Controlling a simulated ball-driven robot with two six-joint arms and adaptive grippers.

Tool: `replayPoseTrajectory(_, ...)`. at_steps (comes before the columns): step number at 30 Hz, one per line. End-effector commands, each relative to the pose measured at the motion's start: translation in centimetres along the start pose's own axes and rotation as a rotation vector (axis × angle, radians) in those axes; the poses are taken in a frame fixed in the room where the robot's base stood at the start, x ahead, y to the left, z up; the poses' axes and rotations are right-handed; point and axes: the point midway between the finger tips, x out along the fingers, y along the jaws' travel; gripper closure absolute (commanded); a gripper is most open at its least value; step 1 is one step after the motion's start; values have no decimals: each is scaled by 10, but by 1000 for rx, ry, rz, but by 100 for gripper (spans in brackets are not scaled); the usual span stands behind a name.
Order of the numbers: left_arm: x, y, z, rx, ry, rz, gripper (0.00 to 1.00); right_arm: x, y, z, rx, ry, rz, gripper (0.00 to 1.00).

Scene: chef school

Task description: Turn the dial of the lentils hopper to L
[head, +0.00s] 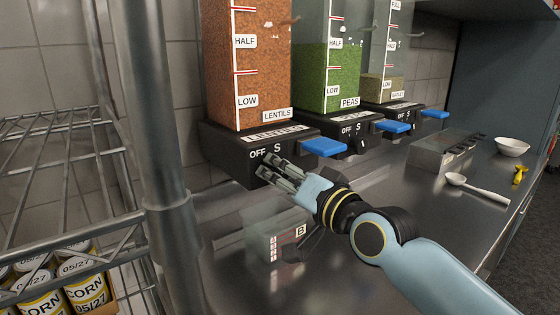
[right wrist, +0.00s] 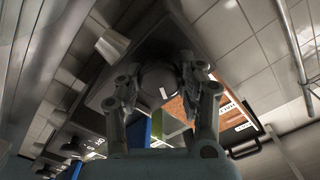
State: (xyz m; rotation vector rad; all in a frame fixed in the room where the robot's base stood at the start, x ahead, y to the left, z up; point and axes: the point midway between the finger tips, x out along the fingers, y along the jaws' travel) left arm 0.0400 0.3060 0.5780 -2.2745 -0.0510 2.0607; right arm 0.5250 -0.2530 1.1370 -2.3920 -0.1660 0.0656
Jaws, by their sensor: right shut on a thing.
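The lentils hopper (head: 248,75) is a clear column of orange-brown lentils, filled above HALF, on a black base (head: 222,146) at the left of the row. The base front shows OFF and S; any other letter is hidden behind my fingers. My right gripper (head: 267,166) is at this front, below those marks. In the right wrist view its two fingers stand on both sides of a round dark dial (right wrist: 158,80) with a short white mark. The fingers are shut on the dial. I cannot tell which letter the mark faces. My left gripper is not in view.
A blue lever (head: 323,147) sticks out right of my gripper. Peas (head: 343,80) and barley hoppers stand to the right. A clear box marked B (head: 299,232) is below my wrist. A metal rack post (head: 165,150) is close on the left. A bowl (head: 512,146) and scoop (head: 478,188) lie right.

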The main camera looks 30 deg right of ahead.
Motion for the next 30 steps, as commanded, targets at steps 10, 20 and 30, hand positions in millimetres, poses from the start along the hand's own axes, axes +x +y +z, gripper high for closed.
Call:
replayPoseTrajectory(10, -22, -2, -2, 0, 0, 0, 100, 0, -1, -2, 329, 1, 0, 95)
replayPoseTrajectory(20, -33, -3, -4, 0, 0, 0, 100, 0, 0, -1, 642, 1, 0, 95)
replayPoseTrajectory(30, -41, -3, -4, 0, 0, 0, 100, 0, 0, 0, 917, 1, -1, 95)
